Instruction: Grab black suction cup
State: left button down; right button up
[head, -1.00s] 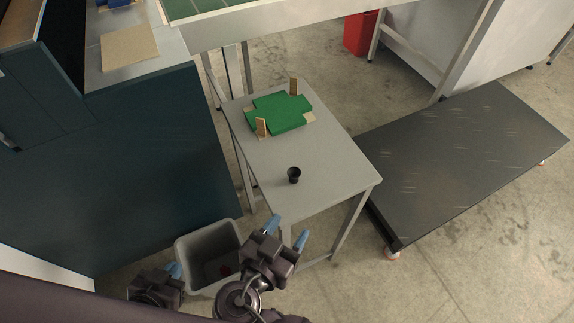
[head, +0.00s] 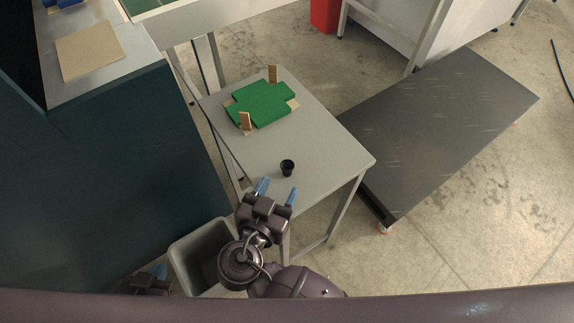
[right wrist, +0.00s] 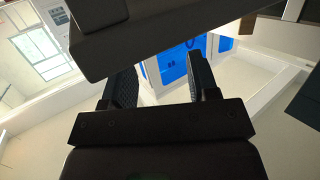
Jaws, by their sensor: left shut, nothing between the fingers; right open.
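The black suction cup (head: 287,168) stands on the small grey table (head: 305,138), close to its front edge, in the head view. My right gripper (head: 277,191) is open and empty, with its blue fingertips just below the cup in the picture, apart from it as far as I can tell. In the right wrist view my right gripper (right wrist: 163,85) shows its two dark fingers apart with nothing between them; the cup is not visible there. My left gripper (head: 158,272) is low at the bottom left of the head view, shut and empty, partly cut off by my body.
A green cross-shaped piece (head: 262,104) with small wooden blocks lies on the far part of the table. A grey bin (head: 187,250) stands left of my right arm. A low dark platform (head: 440,125) is at right. A dark teal cabinet (head: 110,175) fills the left.

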aim_at(285, 171)
jog(key=shift+a+x, duration=0.15)
jog(key=shift+x, duration=1.15)
jog(key=shift+a+x, duration=0.15)
jog(key=shift+x, duration=1.15)
jog(key=shift+w, duration=0.15)
jog(key=c, duration=0.9)
